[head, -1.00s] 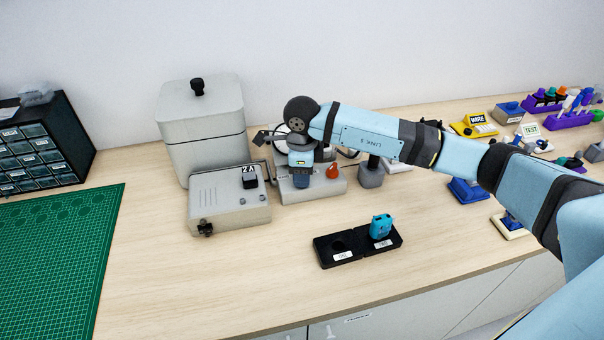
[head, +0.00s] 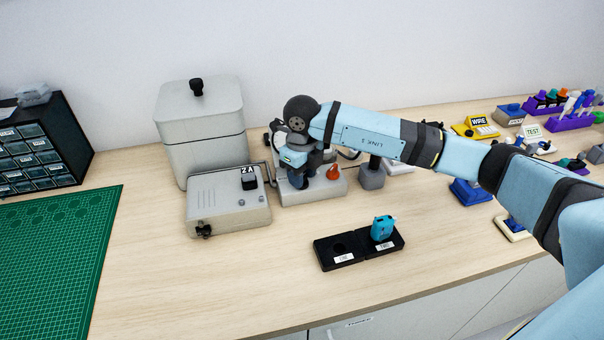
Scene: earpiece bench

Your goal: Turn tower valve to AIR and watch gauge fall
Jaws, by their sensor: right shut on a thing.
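The valve tower stands on a grey base (head: 322,188) at the back middle, with an orange-red drop-shaped part (head: 333,172) on it. My right gripper (head: 298,180) is at the tower, left of the orange-red part, tilted and shut on what I take to be the tower valve. The valve handle and its markings are hidden by my gripper and wrist. I cannot make out the gauge face or a needle; my wrist covers that area. My left gripper is not in view.
Left of the tower are a grey control box (head: 228,212) and a tall lidded grey pot (head: 203,135). A black two-well tray (head: 360,250) with a teal earpiece (head: 382,228) lies in front. A green mat (head: 60,250) is far left.

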